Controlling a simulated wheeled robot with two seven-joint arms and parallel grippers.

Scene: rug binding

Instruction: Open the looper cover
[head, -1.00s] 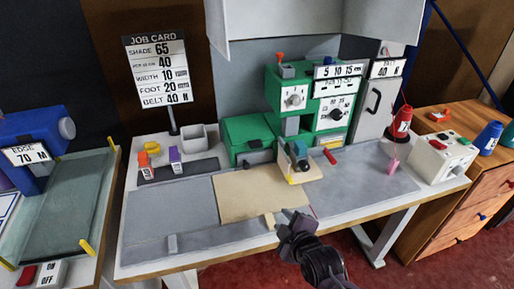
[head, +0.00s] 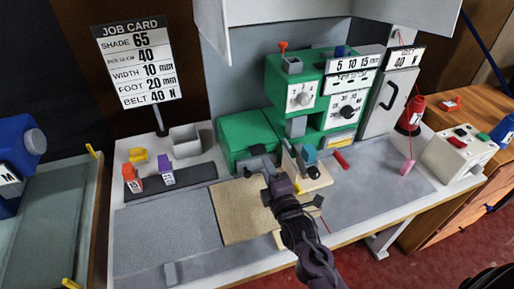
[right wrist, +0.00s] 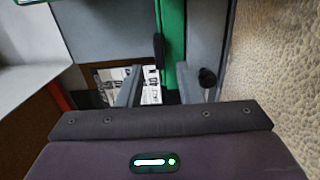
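The green sewing machine (head: 292,84) stands at the back of the bench. A low green box-shaped cover (head: 246,136), apparently the looper cover, adjoins its left side and looks closed. A small dark handle or latch (head: 257,150) is at its front. My right gripper (head: 268,166) is just in front of this cover, over the tan rug piece (head: 231,213). In the right wrist view its two grey fingers (right wrist: 158,88) are apart with a gap between them. Beyond them are a green edge (right wrist: 173,45) and a dark upright bar (right wrist: 158,48). Contact cannot be told.
The presser part (head: 308,170) stands just right of my gripper. A grey bin (head: 185,139), an orange block (head: 133,184) and a purple block (head: 166,172) are at the left. A red cone (head: 411,115) and a white control box (head: 459,150) are at the right.

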